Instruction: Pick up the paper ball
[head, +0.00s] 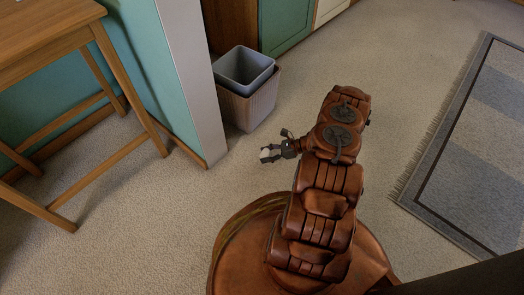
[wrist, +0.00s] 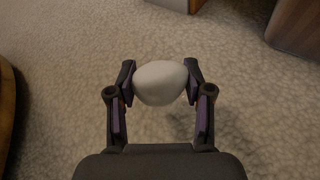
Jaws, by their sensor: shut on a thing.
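The paper ball (wrist: 161,84) is a whitish, rounded lump between my two fingertips in the wrist view. My gripper (wrist: 160,80) is shut on it, with one dark finger pressed to each side. The carpet shows behind and below the ball; I cannot tell its exact height above the floor. In the head view my gripper (head: 268,154) points left from the end of my arm, and the ball shows as a small pale spot (head: 265,154) at its tips.
A waste bin (head: 250,105) with a grey liner stands beyond my gripper, against the white wall end (head: 190,70). A wooden stool (head: 125,80) is at the left. A grey fringed rug (head: 480,140) lies at the right. Carpet around the gripper is clear.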

